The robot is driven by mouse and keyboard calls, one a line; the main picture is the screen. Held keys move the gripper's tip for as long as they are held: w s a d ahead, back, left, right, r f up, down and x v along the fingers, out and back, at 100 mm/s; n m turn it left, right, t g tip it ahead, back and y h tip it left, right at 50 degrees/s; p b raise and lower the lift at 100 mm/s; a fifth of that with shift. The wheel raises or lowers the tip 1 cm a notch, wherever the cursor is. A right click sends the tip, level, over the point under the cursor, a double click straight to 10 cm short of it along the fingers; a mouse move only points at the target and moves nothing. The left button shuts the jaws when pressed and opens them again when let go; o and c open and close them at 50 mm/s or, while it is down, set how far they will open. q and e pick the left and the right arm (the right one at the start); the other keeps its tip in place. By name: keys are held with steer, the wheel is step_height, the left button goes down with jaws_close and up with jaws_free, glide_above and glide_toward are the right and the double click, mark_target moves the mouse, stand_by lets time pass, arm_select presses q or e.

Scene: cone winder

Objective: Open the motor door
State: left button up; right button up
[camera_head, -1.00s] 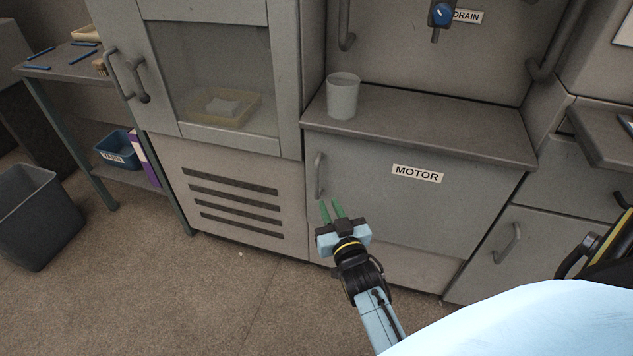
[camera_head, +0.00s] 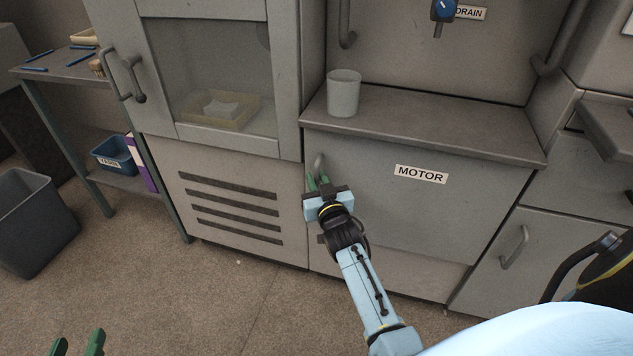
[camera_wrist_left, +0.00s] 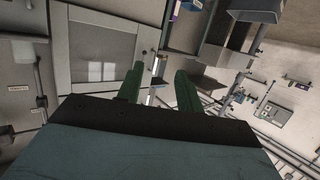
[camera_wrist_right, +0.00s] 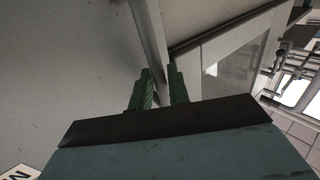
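The motor door (camera_head: 430,215) is the grey panel with the MOTOR label (camera_head: 421,174), and it is shut. Its upright handle (camera_head: 319,162) is at the upper left of the door. My right gripper (camera_head: 318,184) is at this handle and hides its lower part. Its green fingers look a little apart, with a grey bar between them in the right wrist view (camera_wrist_right: 161,75); firm contact cannot be made out. My left gripper (camera_head: 77,343) is open and empty, low at the left over the floor; its spread fingers also show in the left wrist view (camera_wrist_left: 160,88).
A white cup (camera_head: 343,93) stands on the ledge (camera_head: 430,125) above the door. A glazed cabinet (camera_head: 290,85) with its own handle is left of it. A grey bin (camera_head: 35,225) is far left; the floor in front is clear.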

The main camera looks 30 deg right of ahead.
arm_select(q)
steer(key=shift+w+d+r+t, duration=0.15)
steer(key=shift+r+t, duration=0.35)
steer(key=shift+r, duration=0.1)
arm_select(e)
steer(key=shift+w, duration=0.3)
jaws_close()
arm_select(q)
steer(key=shift+f, duration=0.1)
